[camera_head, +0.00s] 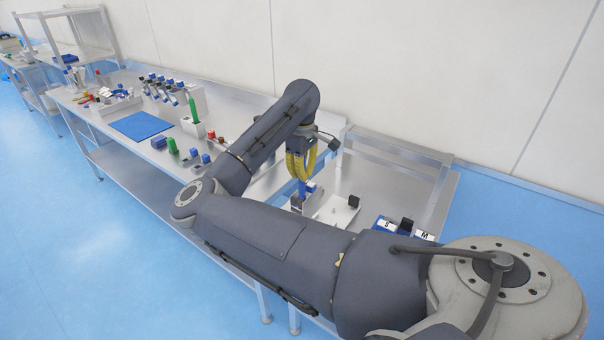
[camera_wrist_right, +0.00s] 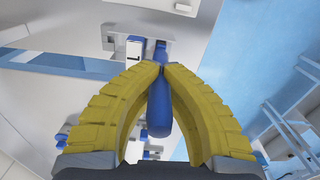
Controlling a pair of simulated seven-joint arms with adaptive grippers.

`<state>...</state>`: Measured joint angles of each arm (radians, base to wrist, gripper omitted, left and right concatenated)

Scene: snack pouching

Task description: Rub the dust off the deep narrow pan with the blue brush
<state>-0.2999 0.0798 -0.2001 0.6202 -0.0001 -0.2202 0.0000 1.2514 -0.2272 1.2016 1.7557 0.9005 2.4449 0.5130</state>
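My right gripper (camera_head: 301,176) has yellow ribbed fingers and hangs over the right-hand part of the bench. In the right wrist view its fingertips (camera_wrist_right: 161,68) are closed around the blue handle of the brush (camera_wrist_right: 159,112). The brush also shows below the fingers in the head view (camera_head: 302,190); its bristle end is not clear. A white shallow-looking holder (camera_head: 335,210) with a black piece stands just right of the brush. I cannot tell which vessel is the deep narrow pan. My left gripper is not in view.
A blue mat (camera_head: 141,125) lies on the long metal bench, with a green-handled tool (camera_head: 193,108) in a white block and several small coloured items nearby. Blue-and-white boxes marked S (camera_head: 387,225) and W (camera_head: 424,236) stand at the right. My right arm hides part of the bench.

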